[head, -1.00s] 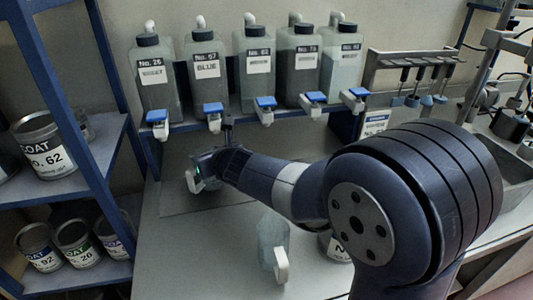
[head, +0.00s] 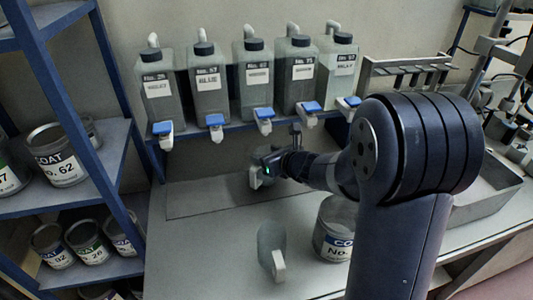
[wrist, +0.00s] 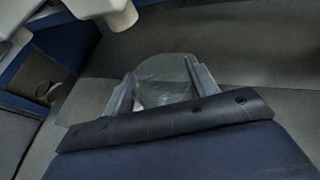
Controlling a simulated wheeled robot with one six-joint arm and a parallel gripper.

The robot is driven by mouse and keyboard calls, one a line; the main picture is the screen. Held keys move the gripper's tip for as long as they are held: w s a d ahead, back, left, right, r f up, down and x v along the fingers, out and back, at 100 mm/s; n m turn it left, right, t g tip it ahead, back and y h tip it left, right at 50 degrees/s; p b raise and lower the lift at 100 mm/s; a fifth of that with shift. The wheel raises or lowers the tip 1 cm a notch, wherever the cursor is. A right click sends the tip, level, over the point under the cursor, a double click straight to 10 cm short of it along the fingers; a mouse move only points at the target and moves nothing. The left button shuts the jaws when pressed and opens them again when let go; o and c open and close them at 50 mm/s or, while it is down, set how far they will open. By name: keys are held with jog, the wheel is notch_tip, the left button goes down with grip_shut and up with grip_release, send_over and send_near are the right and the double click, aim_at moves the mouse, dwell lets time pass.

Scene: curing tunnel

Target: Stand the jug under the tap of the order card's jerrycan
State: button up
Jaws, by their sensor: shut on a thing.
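My gripper (head: 268,165) is shut on a translucent jug (head: 262,181) with a pale handle, low over the back of the bench. In the head view it is below the third tap (head: 264,122) from the left. In the wrist view the jug (wrist: 165,78) sits between the fingers, and a white tap nozzle (wrist: 121,14) shows at upper left. Whether the jug touches the bench is unclear. Several grey jerrycans with black caps stand on a blue shelf, including "BLUE" (head: 208,92) second from left and the middle one (head: 256,85). The order card is not visible now.
A second translucent jug (head: 271,240) with a white handle stands on the bench (head: 205,255) in front. A paint tin (head: 334,238) is to its right, beside my arm. A blue rack (head: 110,165) with paint tins is at left. A metal tray (head: 485,190) lies at right.

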jog(key=shift+a+f, duration=0.1)
jog(key=shift+f, duration=0.25)
jog(key=shift+f, duration=0.2)
jog(key=o, duration=1.2)
jog(key=shift+o, duration=0.2)
jog(key=shift+r, duration=0.15)
jog(key=shift+r, duration=0.2)
jog(key=v, duration=1.2)
jog(key=shift+p, duration=0.4)
jog(key=shift+f, duration=0.1)
